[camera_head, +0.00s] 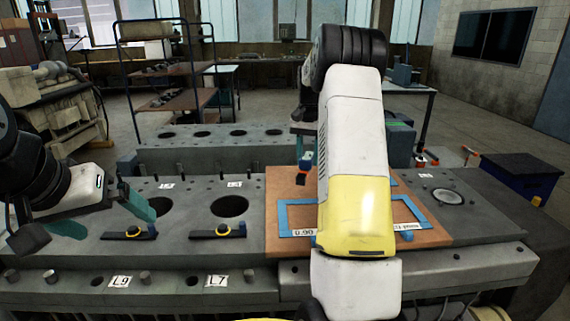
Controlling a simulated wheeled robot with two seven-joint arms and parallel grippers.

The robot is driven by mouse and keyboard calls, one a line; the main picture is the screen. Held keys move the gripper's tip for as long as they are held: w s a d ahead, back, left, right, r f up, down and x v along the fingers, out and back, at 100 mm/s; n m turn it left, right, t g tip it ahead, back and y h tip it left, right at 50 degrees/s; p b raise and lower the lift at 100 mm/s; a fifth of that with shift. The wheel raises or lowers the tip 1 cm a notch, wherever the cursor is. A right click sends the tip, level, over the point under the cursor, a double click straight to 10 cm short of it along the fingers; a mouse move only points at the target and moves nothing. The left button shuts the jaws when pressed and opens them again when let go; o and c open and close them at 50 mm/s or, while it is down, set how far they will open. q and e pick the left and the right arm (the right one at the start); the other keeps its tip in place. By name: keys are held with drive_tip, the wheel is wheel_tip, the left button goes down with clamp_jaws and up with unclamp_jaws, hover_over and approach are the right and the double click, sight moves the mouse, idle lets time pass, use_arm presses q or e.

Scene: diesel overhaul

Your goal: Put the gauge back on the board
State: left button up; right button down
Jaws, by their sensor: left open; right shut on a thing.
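The brown board (430,238) lies on the engine deck, with blue outlined frames (296,206) and a white label reading 0.90 (303,233). My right arm crosses over the board and covers much of it. My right gripper (304,168) is above the far left part of the board. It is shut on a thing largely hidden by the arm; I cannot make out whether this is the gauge. My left gripper (85,222) is open and empty over the left of the deck, its fingers wide apart.
A round fitting (447,197) is right of the board. A dark blue box (520,175) stands at the right, and a shelf rack (160,75) behind.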

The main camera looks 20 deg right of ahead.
drive_tip(key=shift+w+a, duration=0.15)
drive_tip(key=shift+w, duration=0.35)
drive_tip(key=shift+w+a, duration=0.15)
drive_tip(key=shift+w, duration=0.35)
drive_tip(key=shift+w+a+f, duration=0.15)
drive_tip(key=shift+w+f, duration=0.1)
drive_tip(key=shift+w, duration=0.15)
drive_tip(key=shift+s+f, duration=0.1)
drive_tip(key=shift+f, duration=1.5)
drive_tip(key=shift+f, duration=0.15)
drive_tip(key=c, duration=0.9)
unclamp_jaws()
